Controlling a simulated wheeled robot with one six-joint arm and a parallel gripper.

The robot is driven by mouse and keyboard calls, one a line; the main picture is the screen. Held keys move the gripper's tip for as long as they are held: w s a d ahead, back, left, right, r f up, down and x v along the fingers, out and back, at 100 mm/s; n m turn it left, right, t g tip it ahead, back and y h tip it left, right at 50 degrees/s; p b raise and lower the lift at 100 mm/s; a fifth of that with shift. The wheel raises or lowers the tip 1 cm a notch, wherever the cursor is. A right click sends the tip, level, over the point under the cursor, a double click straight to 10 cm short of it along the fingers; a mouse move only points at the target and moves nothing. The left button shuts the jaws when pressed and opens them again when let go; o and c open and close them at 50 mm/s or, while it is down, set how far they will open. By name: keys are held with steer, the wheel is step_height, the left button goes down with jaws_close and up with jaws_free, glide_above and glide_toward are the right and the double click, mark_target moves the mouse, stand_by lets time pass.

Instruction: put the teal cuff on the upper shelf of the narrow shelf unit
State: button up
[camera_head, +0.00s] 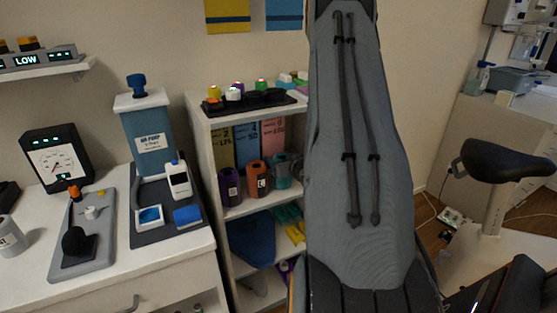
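The narrow shelf unit (201,134) is white and stands in the middle of the view. On its upper shelf stand a purple cuff (230,187), an orange cuff (257,180) and the teal cuff (281,172), side by side. The teal cuff is the rightmost, close to the orange one, with a dark grey loop at its right side. My large grey arm link passes just to its right and hides the unit's right part. My gripper is not in view, so I cannot tell whether it touches anything.
A black tray (219,108) with small coloured items sits on the unit's top. Tall coloured boxes (247,143) stand behind the cuffs. A blue item (252,238) fills much of the shelf below. A white counter (178,250) with a blue pump (150,123) adjoins at left.

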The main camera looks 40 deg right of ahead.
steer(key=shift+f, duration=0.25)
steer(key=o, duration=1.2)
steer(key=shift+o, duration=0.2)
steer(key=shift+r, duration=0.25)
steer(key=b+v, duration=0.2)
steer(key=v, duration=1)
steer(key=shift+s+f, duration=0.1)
